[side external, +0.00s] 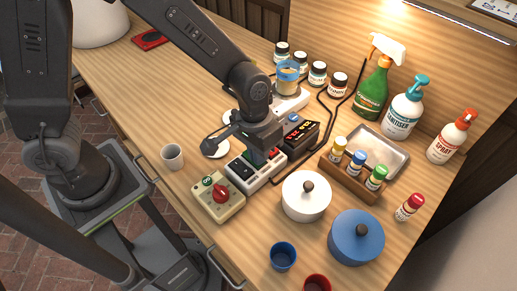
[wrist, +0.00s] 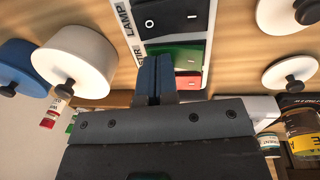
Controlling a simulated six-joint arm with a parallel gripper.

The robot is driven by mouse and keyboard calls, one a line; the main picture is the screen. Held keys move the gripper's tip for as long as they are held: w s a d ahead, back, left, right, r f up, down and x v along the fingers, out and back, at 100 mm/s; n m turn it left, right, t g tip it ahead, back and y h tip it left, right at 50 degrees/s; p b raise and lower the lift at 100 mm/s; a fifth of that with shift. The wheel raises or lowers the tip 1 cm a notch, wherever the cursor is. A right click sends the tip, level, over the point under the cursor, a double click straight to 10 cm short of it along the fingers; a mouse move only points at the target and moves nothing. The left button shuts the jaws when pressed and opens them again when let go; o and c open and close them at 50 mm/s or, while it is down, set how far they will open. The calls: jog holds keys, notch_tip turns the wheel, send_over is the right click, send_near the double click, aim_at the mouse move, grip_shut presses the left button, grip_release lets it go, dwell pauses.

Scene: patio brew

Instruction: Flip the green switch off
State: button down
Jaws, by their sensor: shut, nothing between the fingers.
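A pale switch strip (side external: 243,186) lies on the wooden table in the side view. In the wrist view the strip (wrist: 207,52) carries a green rocker switch (wrist: 184,57), marked "I" at its right end. A black rocker (wrist: 178,16) labelled LAMP and a red rocker (wrist: 188,81) sit on either side of it. My gripper (side external: 257,159) is over the strip, pointing down, and hides much of it in the side view. In the wrist view its fingertips (wrist: 154,66) are closed together, empty, at the green switch's left end. I cannot tell whether they touch it.
A control box with a red knob (side external: 221,193) stands just in front of the strip. A white pot (side external: 305,203), blue pot (side external: 357,240) and bottle rack (side external: 343,183) are to the right. A black display (side external: 301,133) stands behind. A pale cup (side external: 172,157) is left.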

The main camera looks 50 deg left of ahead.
jog(key=shift+a, duration=0.1)
jog(key=shift+a+r, duration=0.25)
jog(key=shift+a, duration=0.4)
notch_tip(320, 180, up, 14)
jog(key=d, duration=0.1)
jog(key=shift+d, duration=0.35)
dwell(0.4)
jog(key=s+a+r+t, duration=0.2)
jog(key=s+a, duration=0.3)
jog(key=a, duration=0.2)
jog(key=s+a+r+t+y, duration=0.1)
jog(key=s+a+r+t, duration=0.1)
jog(key=s+a, duration=0.3)
jog(key=a+t, duration=0.1)
jog(key=a, duration=0.2)
jog(key=shift+s+a+r+t, duration=0.15)
jog(key=shift+a+r+t, duration=0.05)
jog(key=shift+a+t, duration=0.1)
